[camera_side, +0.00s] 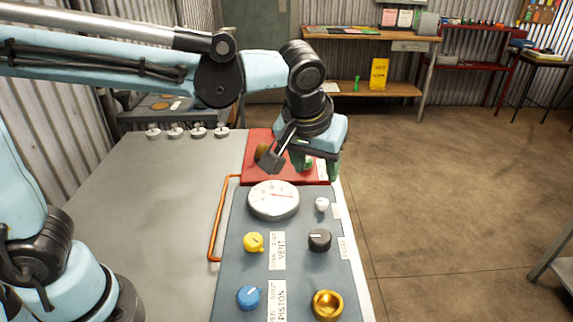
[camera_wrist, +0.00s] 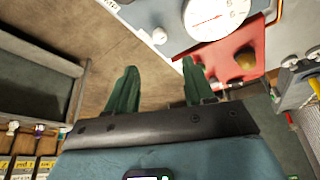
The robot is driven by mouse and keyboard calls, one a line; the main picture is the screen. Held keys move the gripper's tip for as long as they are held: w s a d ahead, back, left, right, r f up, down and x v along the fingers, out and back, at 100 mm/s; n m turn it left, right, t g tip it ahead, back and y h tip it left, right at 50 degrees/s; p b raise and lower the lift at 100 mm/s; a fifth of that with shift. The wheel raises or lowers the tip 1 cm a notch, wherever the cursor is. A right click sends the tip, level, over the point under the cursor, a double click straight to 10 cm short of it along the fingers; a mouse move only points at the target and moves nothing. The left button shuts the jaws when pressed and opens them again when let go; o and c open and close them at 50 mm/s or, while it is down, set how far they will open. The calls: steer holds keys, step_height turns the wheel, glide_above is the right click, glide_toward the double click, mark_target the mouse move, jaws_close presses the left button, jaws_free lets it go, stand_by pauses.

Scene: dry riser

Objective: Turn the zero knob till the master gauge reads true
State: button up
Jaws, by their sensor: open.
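The round white gauge (camera_side: 273,200) sits on the blue-grey panel, its thin red needle pointing right; it also shows at the top of the wrist view (camera_wrist: 216,16). A small white knob (camera_side: 321,204) stands right of the gauge and shows in the wrist view (camera_wrist: 159,36). A black knob (camera_side: 319,240) sits nearer. I cannot read the side labels, so which knob is the zero knob is not certain. My gripper (camera_side: 320,169), with green fingers, is open and empty above the far right of the panel; its fingers are spread in the wrist view (camera_wrist: 160,76), apart from the knobs.
A yellow knob (camera_side: 253,242) labelled VENT, a blue knob (camera_side: 248,296) labelled PISTON and a brass cup (camera_side: 327,304) share the panel.

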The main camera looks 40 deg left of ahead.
mark_target(321, 201)
steer(key=x, duration=1.2)
jaws_close()
stand_by(0.3)
steer(key=m, duration=0.2)
steer(key=m+h, duration=0.1)
steer(key=m, duration=0.1)
steer(key=shift+a+h, duration=0.25)
steer(key=shift+h, duration=0.05)
steer(key=shift+a+m+h, duration=0.1)
steer(key=shift+m+h, duration=0.6)
steer(key=shift+m, duration=1.2)
